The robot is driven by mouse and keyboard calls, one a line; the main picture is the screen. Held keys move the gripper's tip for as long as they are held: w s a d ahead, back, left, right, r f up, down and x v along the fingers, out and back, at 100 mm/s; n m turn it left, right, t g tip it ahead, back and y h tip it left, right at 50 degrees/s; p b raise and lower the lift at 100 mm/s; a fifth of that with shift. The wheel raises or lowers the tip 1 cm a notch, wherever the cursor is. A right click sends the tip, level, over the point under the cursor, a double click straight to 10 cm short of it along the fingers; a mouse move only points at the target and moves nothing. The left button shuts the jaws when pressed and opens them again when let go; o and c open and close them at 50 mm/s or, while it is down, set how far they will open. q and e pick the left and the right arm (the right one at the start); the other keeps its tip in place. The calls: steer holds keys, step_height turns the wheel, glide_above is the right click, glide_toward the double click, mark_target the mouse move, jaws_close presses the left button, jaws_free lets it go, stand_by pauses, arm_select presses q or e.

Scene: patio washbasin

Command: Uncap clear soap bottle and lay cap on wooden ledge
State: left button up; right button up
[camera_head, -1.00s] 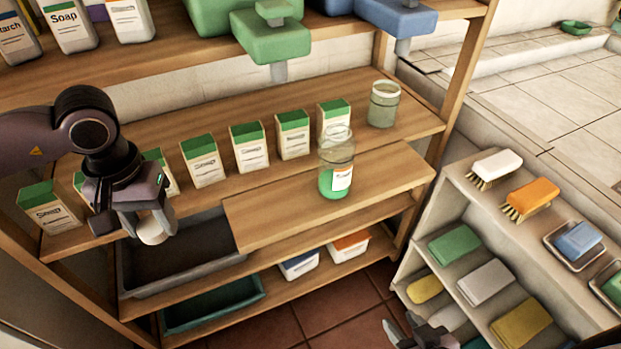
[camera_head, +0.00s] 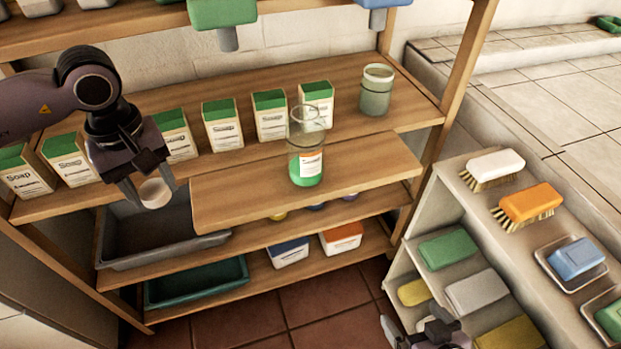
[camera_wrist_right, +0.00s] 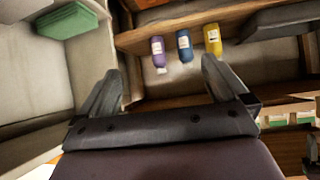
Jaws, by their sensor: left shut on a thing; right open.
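The clear soap bottle (camera_head: 306,165) stands upright on the raised front wooden ledge (camera_head: 370,165). It holds green liquid low down, has a white label, and its top shows no cap. My left gripper (camera_head: 151,190) is shut on a round white cap (camera_head: 155,193), held in the air in front of the shelf, left of the ledge and over the grey tray. My right gripper (camera_head: 425,335) is open at the bottom edge of the head view, low in front of the shelf. Its two spread fingers show empty in the right wrist view (camera_wrist_right: 163,90).
Several green-topped soap boxes (camera_head: 222,125) line the shelf behind the ledge. An open, cloudy jar (camera_head: 376,90) stands at the back right. A grey tray (camera_head: 165,258) sits left below the ledge. A side rack with brushes (camera_head: 528,203) is at right. The ledge is bare around the bottle.

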arm_select(q)
steer(key=w+a+f+n+b, duration=0.2)
steer(key=a+f+n+b, duration=0.35)
steer(key=n, duration=0.85)
steer(key=r+n, duration=0.1)
steer(key=n, duration=0.1)
glide_above(221, 194)
steer(key=shift+r, duration=0.1)
step_height(221, 194, down, 3)
steer(key=shift+f, duration=0.3)
steer(key=shift+f, duration=0.1)
steer(key=o, duration=1.2)
steer(key=shift+c, duration=0.2)
